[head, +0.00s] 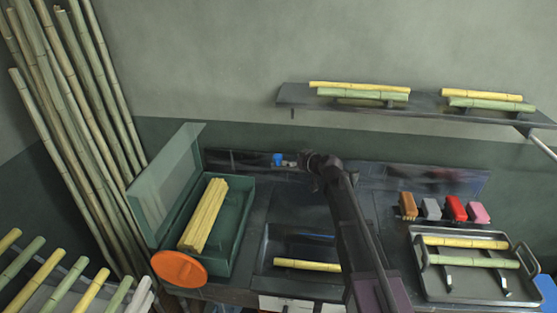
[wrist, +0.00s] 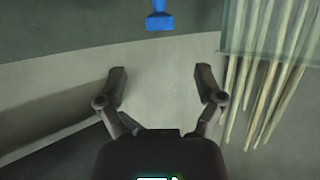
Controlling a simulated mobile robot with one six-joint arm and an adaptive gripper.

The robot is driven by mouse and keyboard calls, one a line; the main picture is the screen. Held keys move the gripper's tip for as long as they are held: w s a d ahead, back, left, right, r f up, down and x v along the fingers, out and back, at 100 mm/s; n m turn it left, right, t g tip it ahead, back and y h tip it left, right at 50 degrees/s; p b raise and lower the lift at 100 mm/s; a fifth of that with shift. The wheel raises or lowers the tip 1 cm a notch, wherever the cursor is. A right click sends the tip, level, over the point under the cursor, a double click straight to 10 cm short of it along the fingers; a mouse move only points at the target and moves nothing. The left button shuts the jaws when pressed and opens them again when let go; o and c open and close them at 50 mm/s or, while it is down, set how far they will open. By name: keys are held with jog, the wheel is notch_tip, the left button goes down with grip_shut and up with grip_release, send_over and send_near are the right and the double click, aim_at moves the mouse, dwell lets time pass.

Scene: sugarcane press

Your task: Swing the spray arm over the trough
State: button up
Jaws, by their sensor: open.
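The trough (head: 298,242) is a dark basin in the counter, with one yellow cane (head: 307,265) lying in it. A small blue piece (head: 278,159), which looks like part of the spray arm, stands at the back of the counter behind the trough. It also shows in the wrist view (wrist: 159,20), at the top centre beyond the fingertips. The rest of the spray arm is not clear. My gripper (head: 300,160) is just right of the blue piece in the head view. In the wrist view my gripper (wrist: 161,72) is open and empty, apart from the blue piece.
A green box (head: 243,225) with an open lid and a cane bundle (head: 204,214) stands left of the trough, with an orange disc (head: 179,268) in front. A metal tray (head: 475,283) and several coloured brushes (head: 455,208) are right. A shelf (head: 290,96) hangs above.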

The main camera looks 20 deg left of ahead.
aim_at(278, 156)
jog(key=b+x, duration=0.3)
jog(key=x, duration=0.7)
jog(key=shift+f, duration=0.1)
